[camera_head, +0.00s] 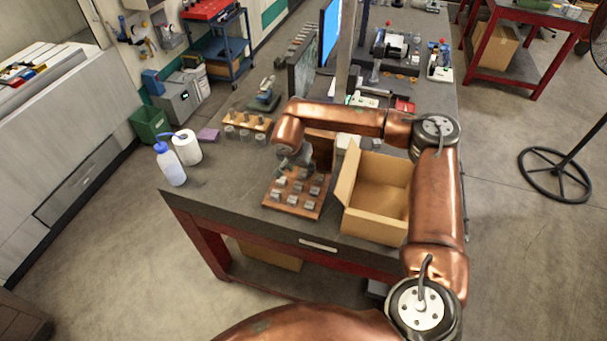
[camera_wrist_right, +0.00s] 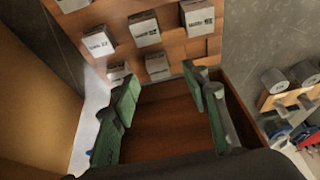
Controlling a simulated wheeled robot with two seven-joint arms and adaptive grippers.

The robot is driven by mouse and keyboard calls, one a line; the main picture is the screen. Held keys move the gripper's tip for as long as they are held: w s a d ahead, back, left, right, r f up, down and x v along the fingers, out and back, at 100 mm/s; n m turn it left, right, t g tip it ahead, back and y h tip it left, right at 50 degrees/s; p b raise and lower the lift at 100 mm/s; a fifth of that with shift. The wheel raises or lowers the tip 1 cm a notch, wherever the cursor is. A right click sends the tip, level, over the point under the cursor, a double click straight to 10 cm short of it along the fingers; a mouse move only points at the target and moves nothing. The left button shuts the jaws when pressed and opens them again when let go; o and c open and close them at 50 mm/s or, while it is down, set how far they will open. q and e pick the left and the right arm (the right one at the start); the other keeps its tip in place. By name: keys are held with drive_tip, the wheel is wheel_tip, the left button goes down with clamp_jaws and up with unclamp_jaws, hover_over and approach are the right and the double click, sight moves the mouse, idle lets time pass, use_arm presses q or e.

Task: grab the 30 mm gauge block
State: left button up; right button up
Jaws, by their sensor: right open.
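Several small grey metal blocks stand in rows on a wooden board (camera_head: 290,209) at the near edge of the bench. In the right wrist view, blocks with dark print on their faces show at the top, such as one at the right (camera_wrist_right: 197,17), one in the middle (camera_wrist_right: 145,31) and one at the left (camera_wrist_right: 97,43). The print is too small to tell which is the 30 mm gauge block. My right gripper (camera_wrist_right: 160,82) is open and empty, its green-padded fingers apart close to the nearest blocks. In the head view it hangs over the back of the board. My left gripper is out of view.
An open cardboard box (camera_head: 378,192) stands right of the board. A white squeeze bottle (camera_head: 170,165) and a paper roll (camera_head: 187,148) stand at the left. Behind the board is a wooden rack with grey cylinders (camera_head: 247,123). The bench top between bottle and board is clear.

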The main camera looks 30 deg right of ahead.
sight(303, 173)
drive_tip(key=x, duration=0.3)
drive_tip(key=shift+s+d+f, duration=0.1)
drive_tip(key=shift+d+f, duration=0.05)
drive_tip(key=shift+f, duration=0.05)
clamp_jaws()
idle(0.3)
